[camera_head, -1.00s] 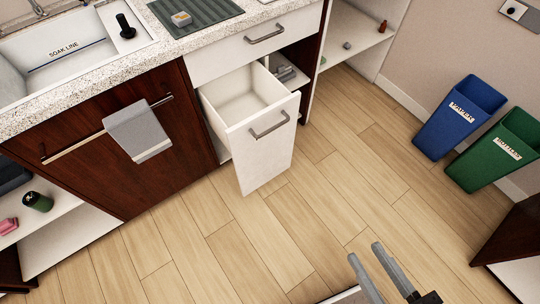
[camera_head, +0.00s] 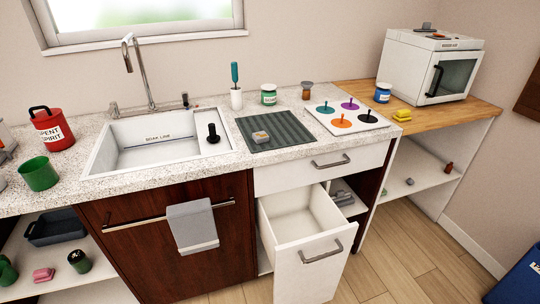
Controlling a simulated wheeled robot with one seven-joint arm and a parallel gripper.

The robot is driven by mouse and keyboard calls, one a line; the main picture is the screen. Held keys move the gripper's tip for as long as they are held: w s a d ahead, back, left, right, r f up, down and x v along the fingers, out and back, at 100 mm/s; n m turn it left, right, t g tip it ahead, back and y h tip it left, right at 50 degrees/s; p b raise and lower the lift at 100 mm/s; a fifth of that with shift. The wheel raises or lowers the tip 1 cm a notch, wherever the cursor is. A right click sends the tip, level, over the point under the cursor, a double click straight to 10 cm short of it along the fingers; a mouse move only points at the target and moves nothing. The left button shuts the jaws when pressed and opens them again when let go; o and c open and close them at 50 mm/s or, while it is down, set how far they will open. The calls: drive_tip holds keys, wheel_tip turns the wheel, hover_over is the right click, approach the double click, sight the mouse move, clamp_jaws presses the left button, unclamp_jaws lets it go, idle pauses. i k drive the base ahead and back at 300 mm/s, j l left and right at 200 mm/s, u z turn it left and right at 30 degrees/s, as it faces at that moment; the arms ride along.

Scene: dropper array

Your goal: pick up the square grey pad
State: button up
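I cannot tell for certain which thing is the square grey pad. A small grey block with a yellowish top (camera_head: 261,137) lies on the dark ribbed mat (camera_head: 290,139) right of the sink. A flat grey piece (camera_head: 428,26) lies on top of the white oven (camera_head: 400,62). Grey pieces (camera_head: 342,197) sit in the cubby right of the open drawer. A small grey piece (camera_head: 410,181) lies on the shelf under the wooden counter. My gripper is out of view.
The white drawer (camera_head: 322,254) stands pulled out and looks empty. A grey towel (camera_head: 192,227) hangs on the dark door's rail. A red can (camera_head: 51,128) and a green cup (camera_head: 39,173) stand left of the sink (camera_head: 150,145). Floor at right is mostly clear.

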sight(259, 137)
drive_tip(key=i+j+u, duration=0.15)
drive_tip(key=i+j, duration=1.05)
drive_tip(key=i+l, duration=0.05)
drive_tip(key=i, duration=0.05)
